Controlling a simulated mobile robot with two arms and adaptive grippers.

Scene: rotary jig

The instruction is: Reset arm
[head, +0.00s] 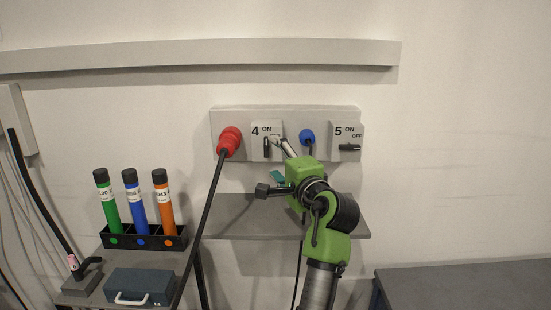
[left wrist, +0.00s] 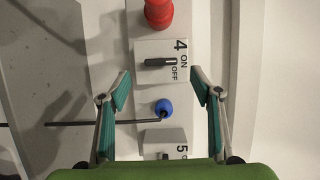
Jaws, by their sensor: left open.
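My left gripper (head: 278,159) is in front of the wall panel (head: 237,114), near switch 4 (head: 258,127) and the blue plug (head: 306,136). In the left wrist view its two teal-padded fingers (left wrist: 164,88) are spread wide, with nothing held between them. Switch 4 (left wrist: 147,47) and the blue plug (left wrist: 164,108) show in the space between and beyond the fingers. The black lever of switch 4 is upright in the head view; the lever of switch 5 (head: 346,132) lies level. My right gripper is not in view.
A red plug (head: 229,141) with a thick black cable sits left of switch 4. A shelf (head: 345,221) is below the panel. At left, a black rack (head: 126,240) holds green, blue and orange tubes, near a dark case (head: 140,284). An empty-looking table (head: 465,285) is at lower right.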

